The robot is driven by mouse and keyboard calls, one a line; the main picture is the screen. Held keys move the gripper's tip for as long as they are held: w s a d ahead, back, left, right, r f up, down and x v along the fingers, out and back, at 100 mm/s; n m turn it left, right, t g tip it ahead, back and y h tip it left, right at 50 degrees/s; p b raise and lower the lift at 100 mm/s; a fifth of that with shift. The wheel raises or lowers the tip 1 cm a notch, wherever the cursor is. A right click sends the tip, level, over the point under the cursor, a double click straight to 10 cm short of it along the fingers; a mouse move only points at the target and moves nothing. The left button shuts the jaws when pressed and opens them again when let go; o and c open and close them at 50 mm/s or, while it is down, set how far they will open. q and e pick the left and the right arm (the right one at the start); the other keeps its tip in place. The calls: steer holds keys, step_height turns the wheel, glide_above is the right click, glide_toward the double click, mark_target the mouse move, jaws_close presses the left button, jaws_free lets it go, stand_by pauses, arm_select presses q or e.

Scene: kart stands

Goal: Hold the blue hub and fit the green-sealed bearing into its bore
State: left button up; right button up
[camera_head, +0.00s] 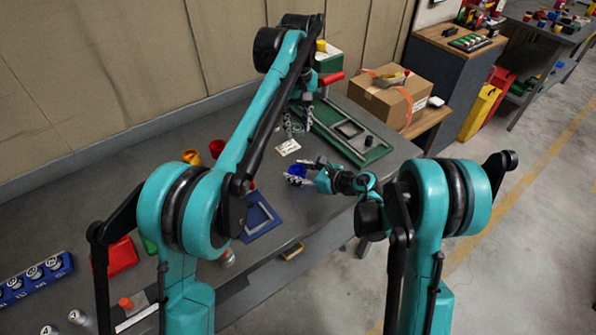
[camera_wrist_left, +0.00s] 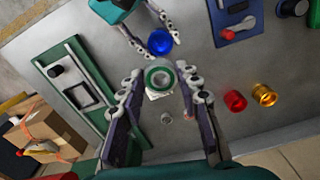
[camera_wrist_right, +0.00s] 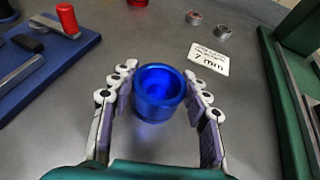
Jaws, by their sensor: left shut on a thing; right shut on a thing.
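The blue hub (camera_wrist_right: 158,95) is between the fingers of my right gripper (camera_wrist_right: 158,88), which is shut on it. Its bore faces the right wrist camera and looks empty. The hub also shows in the head view (camera_head: 297,171) and left wrist view (camera_wrist_left: 160,42). The green-sealed bearing (camera_wrist_left: 160,78) is a metal ring with a green band and an open centre. My left gripper (camera_wrist_left: 160,80) is shut on it at the fingertips. In the head view my left gripper (camera_head: 298,122) hangs above and behind the hub; the bearing is too small to make out there.
A green tray (camera_head: 375,153) lies to the right, a blue tray (camera_head: 262,222) nearer. Red (camera_wrist_left: 235,100) and yellow (camera_wrist_left: 264,94) cups stand aside. Bare table surrounds the hub.

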mark_target(297, 172)
stand_by(0.5)
arm_select(q)
step_height(297, 172, down, 12)
steer(key=m, duration=0.8)
steer(key=shift+s+f, duration=0.1)
steer(key=shift+f, duration=0.15)
steer(key=shift+f, duration=0.2)
steer(key=shift+f, duration=1.4)
steer(key=shift+r, duration=0.25)
steer(key=o, duration=1.3)
steer(key=shift+c, duration=0.2)
